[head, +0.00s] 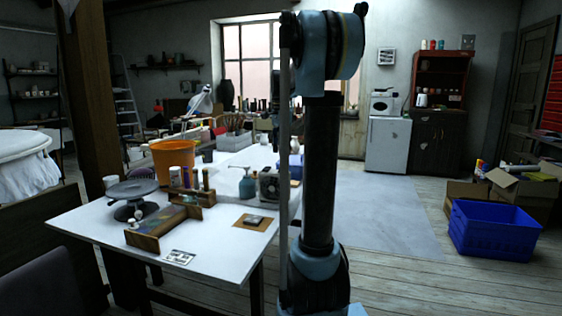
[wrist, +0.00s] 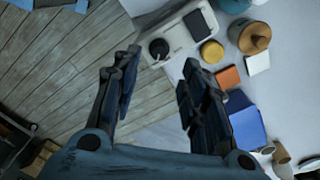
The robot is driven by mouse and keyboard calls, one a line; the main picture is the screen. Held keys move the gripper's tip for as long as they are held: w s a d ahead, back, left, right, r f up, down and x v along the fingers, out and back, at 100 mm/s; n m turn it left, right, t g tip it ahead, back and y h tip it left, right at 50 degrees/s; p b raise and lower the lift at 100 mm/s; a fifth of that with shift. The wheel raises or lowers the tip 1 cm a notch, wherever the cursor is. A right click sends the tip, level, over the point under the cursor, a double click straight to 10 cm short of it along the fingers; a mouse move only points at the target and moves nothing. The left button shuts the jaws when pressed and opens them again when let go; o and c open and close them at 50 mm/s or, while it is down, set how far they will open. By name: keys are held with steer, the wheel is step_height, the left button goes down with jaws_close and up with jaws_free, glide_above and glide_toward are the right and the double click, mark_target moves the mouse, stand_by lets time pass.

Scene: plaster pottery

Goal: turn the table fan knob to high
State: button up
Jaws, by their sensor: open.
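A small boxy grey unit with a round front (head: 269,185), which looks like the table fan, stands near the right edge of the white table in the head view. The wrist view shows a pale device (wrist: 178,36) with a round black knob (wrist: 159,48) and a dark panel; I cannot tell for sure that it is the same unit. My gripper (wrist: 162,58) is open and empty. In the head view my arm hides most of the gripper. The knob's setting is not readable.
The white table (head: 95,222) holds an orange bucket (head: 174,158), a dark turntable (head: 132,190), a blue pump bottle (head: 247,184) and a wooden box (head: 158,232). A blue container (wrist: 245,122) lies right of the fingers. Wooden floor is open beside the table; a blue crate (head: 495,230) stands right.

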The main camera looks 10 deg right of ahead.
steer(key=shift+r, duration=2.55)
steer(key=s+a+f+n+t, duration=0.1)
steer(key=s+f+n, duration=0.6)
steer(key=s+f, duration=0.8)
steer(key=s+a+f+n+t, duration=0.1)
steer(key=s+a+f+n, duration=0.1)
steer(key=s+f+n, duration=0.6)
steer(key=s+f, duration=0.7)
steer(key=s, duration=0.5)
steer(key=shift+s+a, duration=0.15)
steer(key=shift+s, duration=0.1)
steer(key=shift+w+f, duration=0.15)
steer(key=shift+w, duration=0.25)
